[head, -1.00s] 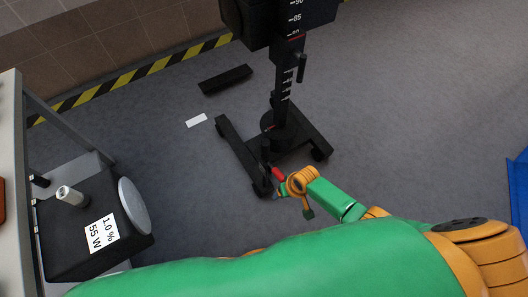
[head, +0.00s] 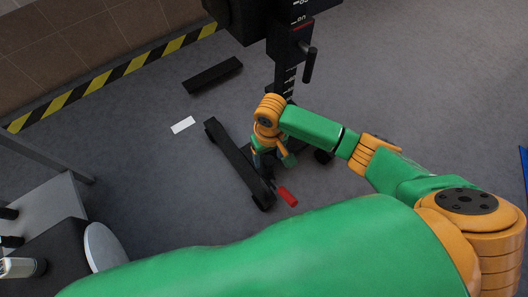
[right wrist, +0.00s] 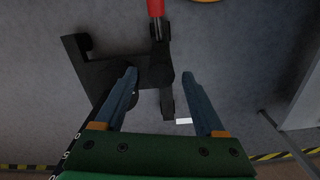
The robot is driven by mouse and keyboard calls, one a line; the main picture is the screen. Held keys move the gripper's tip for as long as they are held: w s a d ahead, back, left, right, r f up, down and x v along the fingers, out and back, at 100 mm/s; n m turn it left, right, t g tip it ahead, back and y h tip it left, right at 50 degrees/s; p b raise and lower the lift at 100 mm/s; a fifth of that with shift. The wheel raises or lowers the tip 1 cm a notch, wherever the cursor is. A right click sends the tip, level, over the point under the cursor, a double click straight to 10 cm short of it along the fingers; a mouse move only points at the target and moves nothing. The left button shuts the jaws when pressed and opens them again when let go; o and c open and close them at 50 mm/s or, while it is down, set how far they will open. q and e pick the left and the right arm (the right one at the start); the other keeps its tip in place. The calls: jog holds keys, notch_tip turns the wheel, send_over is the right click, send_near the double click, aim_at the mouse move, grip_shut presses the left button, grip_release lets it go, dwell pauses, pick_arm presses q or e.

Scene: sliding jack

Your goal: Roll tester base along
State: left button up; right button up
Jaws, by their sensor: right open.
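The black tester base (head: 236,160) stands on the grey floor, with a long leg at the left. Its column (head: 284,78) rises behind my right arm and carries a black head. A red-ended pedal or handle (head: 287,196) sticks out at the near end of the leg; it also shows in the right wrist view (right wrist: 155,8). My right gripper (right wrist: 160,78) is open and empty, pointing down over the base, its blue fingers on either side of a black base part in the picture. Contact cannot be told. My right arm hides part of the base. My left gripper is out of view.
A black bar (head: 212,75) and a white card (head: 183,125) lie on the floor left of the base. Yellow-black tape (head: 110,77) runs along the wall. A bench with a black box (head: 60,250) stands at the lower left. Floor to the right is clear.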

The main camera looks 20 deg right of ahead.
jog(key=f+b, duration=0.3)
jog(key=f, duration=0.3)
jog(key=shift+s+f, duration=0.1)
jog(key=shift+s, duration=0.1)
jog(key=shift+f, duration=0.4)
grip_shut()
jog(key=shift+r, duration=0.1)
dwell(0.6)
